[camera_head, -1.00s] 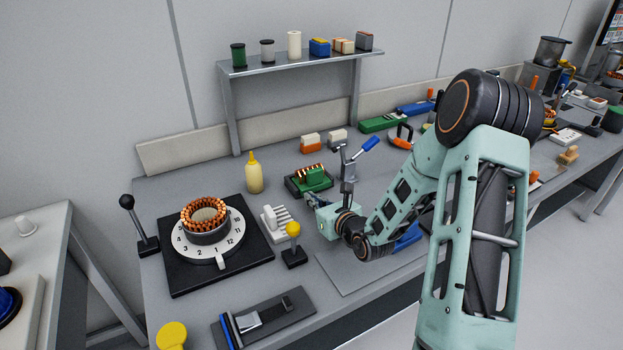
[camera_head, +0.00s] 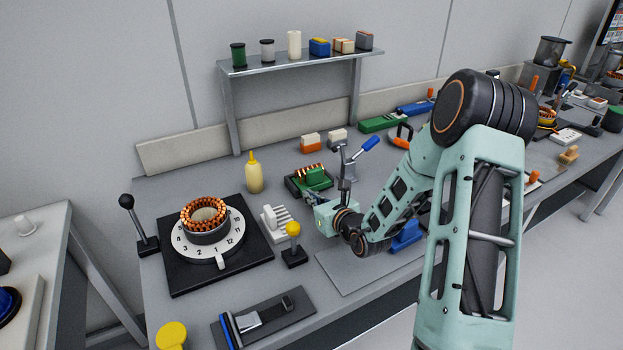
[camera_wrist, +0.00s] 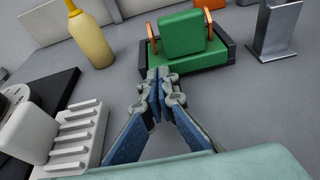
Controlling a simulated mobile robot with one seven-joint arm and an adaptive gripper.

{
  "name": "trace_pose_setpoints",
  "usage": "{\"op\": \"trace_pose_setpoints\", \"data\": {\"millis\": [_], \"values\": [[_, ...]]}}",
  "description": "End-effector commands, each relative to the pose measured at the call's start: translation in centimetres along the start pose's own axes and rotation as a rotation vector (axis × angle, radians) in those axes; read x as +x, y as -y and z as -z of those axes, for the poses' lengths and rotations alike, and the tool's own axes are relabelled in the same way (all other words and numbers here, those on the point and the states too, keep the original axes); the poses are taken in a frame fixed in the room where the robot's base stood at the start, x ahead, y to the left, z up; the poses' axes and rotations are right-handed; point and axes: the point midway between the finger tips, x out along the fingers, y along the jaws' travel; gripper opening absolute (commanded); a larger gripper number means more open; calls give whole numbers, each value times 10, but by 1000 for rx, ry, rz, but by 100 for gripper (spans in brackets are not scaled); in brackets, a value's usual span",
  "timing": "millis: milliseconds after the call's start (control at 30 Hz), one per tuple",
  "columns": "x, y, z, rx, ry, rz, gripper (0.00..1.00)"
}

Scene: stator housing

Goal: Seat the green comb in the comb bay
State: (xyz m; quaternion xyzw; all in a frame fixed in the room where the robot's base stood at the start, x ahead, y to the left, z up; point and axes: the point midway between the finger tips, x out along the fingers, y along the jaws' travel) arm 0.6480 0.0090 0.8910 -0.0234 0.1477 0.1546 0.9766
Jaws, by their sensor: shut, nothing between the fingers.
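A green block (camera_wrist: 185,34) stands upright on a wider green base (camera_wrist: 190,58) between dark side pieces, with orange uprights at either side, in the wrist view. The same green assembly (camera_head: 318,179) sits mid-bench in the head view. I cannot tell for certain which part is the comb and which the bay. My gripper (camera_wrist: 161,75) is shut and empty, its fingertips together in front of the base's near left edge in the wrist view. Whether they touch it is unclear. In the head view the fingers are mostly hidden by the wrist.
A white toothed piece (camera_wrist: 76,135) lies to the left. A yellow bottle (camera_wrist: 90,38) stands behind it. A grey post (camera_wrist: 274,32) with a blue-handled lever stands close right of the assembly. The numbered dial with a copper-wound ring (camera_head: 206,218) is farther left.

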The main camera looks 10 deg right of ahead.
Motion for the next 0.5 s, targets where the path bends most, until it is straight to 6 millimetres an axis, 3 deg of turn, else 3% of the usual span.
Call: {"op": "trace_pose_setpoints", "data": {"millis": [500], "values": [[8,-1,-2,0,0,-1,0]]}}
